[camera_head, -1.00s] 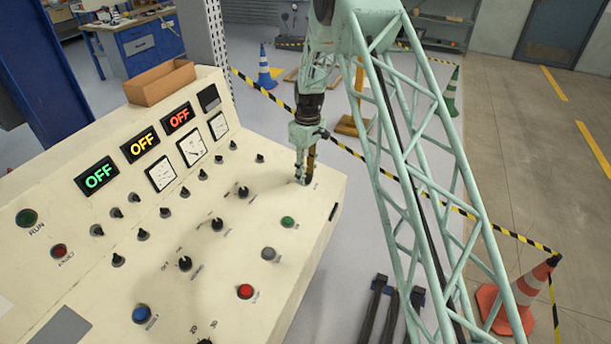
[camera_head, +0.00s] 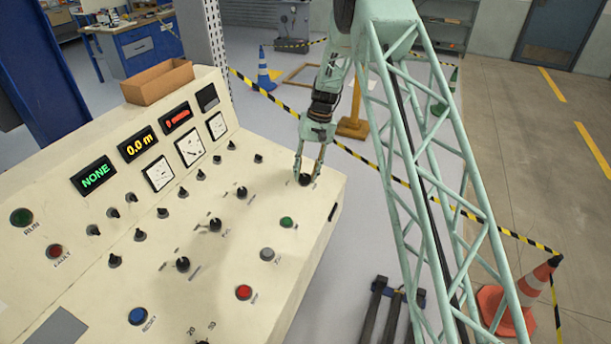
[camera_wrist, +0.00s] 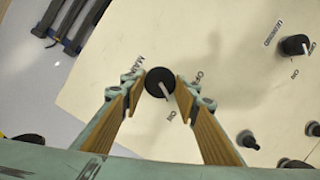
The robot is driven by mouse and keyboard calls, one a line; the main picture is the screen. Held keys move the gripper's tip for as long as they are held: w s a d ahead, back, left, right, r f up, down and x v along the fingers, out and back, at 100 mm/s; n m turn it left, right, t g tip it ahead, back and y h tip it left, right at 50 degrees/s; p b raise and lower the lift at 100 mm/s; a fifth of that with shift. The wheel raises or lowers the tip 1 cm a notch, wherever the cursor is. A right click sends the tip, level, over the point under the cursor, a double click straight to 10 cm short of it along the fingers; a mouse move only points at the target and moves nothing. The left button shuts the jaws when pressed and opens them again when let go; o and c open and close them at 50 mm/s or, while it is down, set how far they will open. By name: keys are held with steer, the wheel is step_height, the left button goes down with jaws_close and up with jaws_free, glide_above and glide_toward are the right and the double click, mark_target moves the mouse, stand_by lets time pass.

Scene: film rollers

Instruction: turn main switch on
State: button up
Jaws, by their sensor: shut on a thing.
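The main switch is a black round knob (camera_head: 305,180) near the far right corner of the sloped cream control panel (camera_head: 260,205). In the wrist view the knob (camera_wrist: 160,82) sits between the two wood-coloured finger pads, with "MAIN", "OFF" and "ON" printed around it. Its white mark points toward "ON". My gripper (camera_head: 308,176) is shut on the knob, one finger on each side; it also shows in the wrist view (camera_wrist: 159,84). The panel displays (camera_head: 138,145) are lit, reading "NONE" in green, "0.0 m" in yellow and something red too small to read.
Other black knobs (camera_head: 242,193), a green button (camera_head: 287,222), a red button (camera_head: 243,292) and a blue button (camera_head: 138,316) stand on the panel. An open cardboard box (camera_head: 158,82) sits on its top edge.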

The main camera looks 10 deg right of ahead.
steer(key=shift+m, duration=1)
steer(key=o, duration=0.9)
steer(key=shift+d+r, duration=0.1)
steer(key=v, duration=1.1)
steer(key=shift+d+r, duration=0.3)
steer(key=shift+r, duration=0.05)
